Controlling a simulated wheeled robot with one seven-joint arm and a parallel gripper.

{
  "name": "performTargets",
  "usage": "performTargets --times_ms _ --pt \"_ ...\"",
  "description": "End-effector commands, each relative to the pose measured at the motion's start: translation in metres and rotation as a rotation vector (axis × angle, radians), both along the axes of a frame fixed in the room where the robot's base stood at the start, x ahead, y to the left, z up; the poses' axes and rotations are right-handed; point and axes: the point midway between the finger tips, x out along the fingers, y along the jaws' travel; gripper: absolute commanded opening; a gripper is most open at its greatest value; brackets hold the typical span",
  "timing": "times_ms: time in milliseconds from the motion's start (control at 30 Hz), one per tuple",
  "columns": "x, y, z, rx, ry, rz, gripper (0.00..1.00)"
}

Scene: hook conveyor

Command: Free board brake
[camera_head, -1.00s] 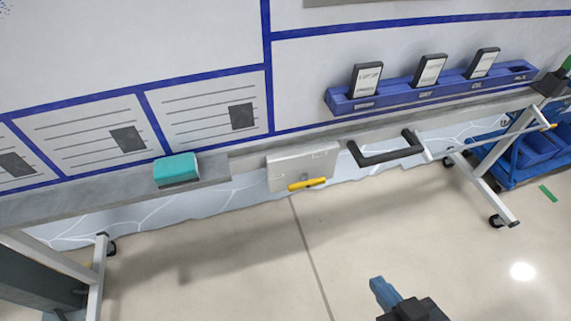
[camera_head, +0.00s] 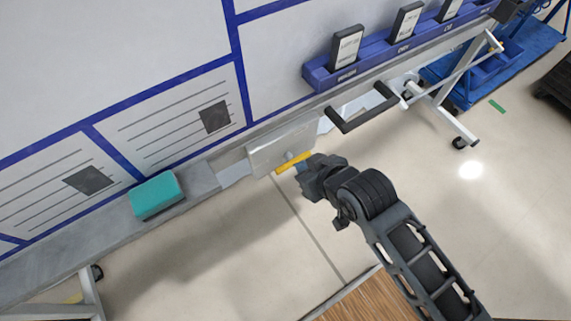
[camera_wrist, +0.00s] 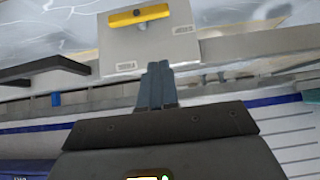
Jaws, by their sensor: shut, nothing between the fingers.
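The yellow brake lever (camera_head: 292,163) sits on a round pivot on the grey metal plate (camera_head: 270,152) under the board's lower rail. It also shows near the top of the wrist view (camera_wrist: 138,15), lying roughly level across the plate. My gripper (camera_head: 303,172) is just in front of the lever's right end in the head view and covers a little of that area. In the wrist view my gripper (camera_wrist: 158,70) has its blue-grey fingers together and empty. The fingertips lie over the plate's edge, with a gap in the picture to the lever. Contact is not visible.
A black bar handle (camera_head: 362,108) sticks out right of the plate. A teal block (camera_head: 155,195) rests on the ledge to the left. A blue holder (camera_head: 400,55) with black card boxes is above. A white leg frame and blue cart (camera_head: 480,75) stand right. Floor below is open.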

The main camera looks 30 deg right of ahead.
Motion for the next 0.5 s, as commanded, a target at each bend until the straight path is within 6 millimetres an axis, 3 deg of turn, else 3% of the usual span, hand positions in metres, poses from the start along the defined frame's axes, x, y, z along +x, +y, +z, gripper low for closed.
performTargets --times_ms 267,500 --pt "0.011 0.000 -0.011 0.000 -0.001 0.000 0.00" --pt "0.043 0.000 -0.043 0.000 -0.001 0.000 0.00"
